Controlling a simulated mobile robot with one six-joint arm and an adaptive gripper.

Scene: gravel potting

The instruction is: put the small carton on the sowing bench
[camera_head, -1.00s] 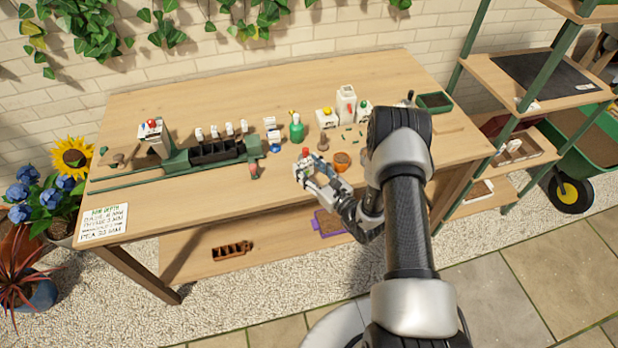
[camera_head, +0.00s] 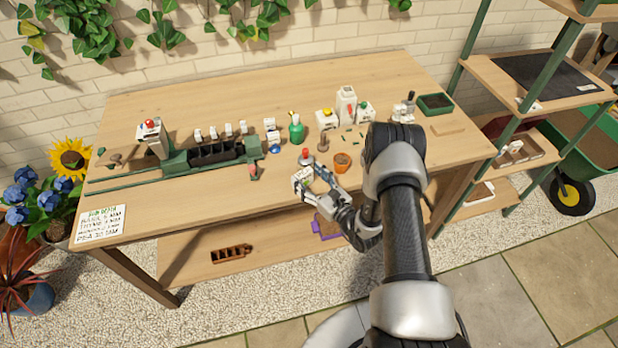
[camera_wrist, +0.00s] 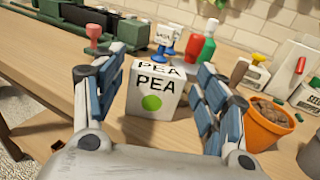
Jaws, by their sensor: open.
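The small carton (camera_wrist: 152,95) is white, with PEA lettering and a green dot. In the wrist view it stands upright on the wooden sowing bench (camera_wrist: 55,82), near its front edge. My gripper (camera_wrist: 158,105) is open, with one finger on each side of the carton. Gaps show between the carton and both fingers. In the head view my gripper (camera_head: 312,182) is low over the front of the bench (camera_head: 215,205). There I cannot clearly tell the carton from the pale gripper parts.
An orange pot (camera_wrist: 265,125) stands just right of my gripper. A red-topped stamp-like thing (camera_wrist: 93,38) is at the left. Blue-footed items (camera_wrist: 165,40) and a green bottle (camera_wrist: 208,42) stand behind. The bench's left front (camera_head: 165,208) is clear.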

